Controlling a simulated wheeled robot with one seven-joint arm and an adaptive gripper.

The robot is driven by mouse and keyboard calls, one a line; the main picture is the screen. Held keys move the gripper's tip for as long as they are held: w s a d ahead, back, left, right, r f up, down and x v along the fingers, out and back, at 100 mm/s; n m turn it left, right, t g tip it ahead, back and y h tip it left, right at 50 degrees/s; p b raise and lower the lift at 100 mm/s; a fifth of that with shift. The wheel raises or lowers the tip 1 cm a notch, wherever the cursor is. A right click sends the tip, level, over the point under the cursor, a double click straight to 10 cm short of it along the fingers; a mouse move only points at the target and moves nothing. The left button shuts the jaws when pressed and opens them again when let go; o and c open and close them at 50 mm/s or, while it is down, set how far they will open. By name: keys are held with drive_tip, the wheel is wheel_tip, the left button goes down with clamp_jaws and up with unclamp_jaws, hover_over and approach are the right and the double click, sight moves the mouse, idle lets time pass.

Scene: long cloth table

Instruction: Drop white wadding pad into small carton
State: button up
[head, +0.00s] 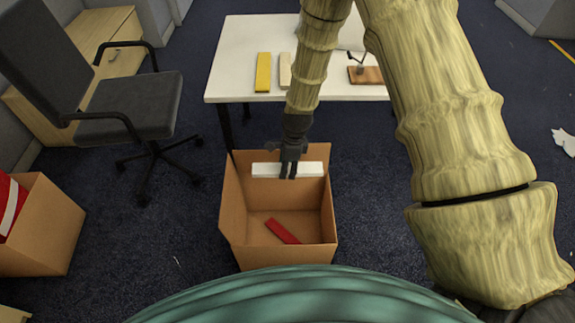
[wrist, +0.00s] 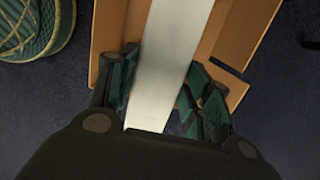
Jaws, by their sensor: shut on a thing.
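The white wadding pad (head: 262,170) is a flat white bar, held crosswise over the back part of the small carton (head: 237,225) in the head view. My gripper (head: 288,172) is shut on the pad near its middle. In the wrist view the white pad (wrist: 166,60) runs between the fingers of my gripper (wrist: 160,100), with the carton's brown wall (wrist: 245,35) behind. The carton is open at the top, and a red bar (head: 283,231) lies on its floor. How high the pad is above the carton floor is hard to tell.
A white table (head: 235,75) stands behind the carton, with a yellow bar (head: 263,72), a beige bar (head: 285,70) and a brown block (head: 368,75) on it. An office chair (head: 125,105) is at left. Another carton (head: 50,235) with red contents stands at far left.

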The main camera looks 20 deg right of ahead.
drive_tip(key=shift+f, duration=0.2)
drive_tip(key=o, duration=0.9)
drive_tip(key=r, duration=0.4)
drive_tip(key=d+r, duration=0.1)
drive_tip(key=r, duration=0.7)
drive_tip(key=shift+s+d, duration=0.2)
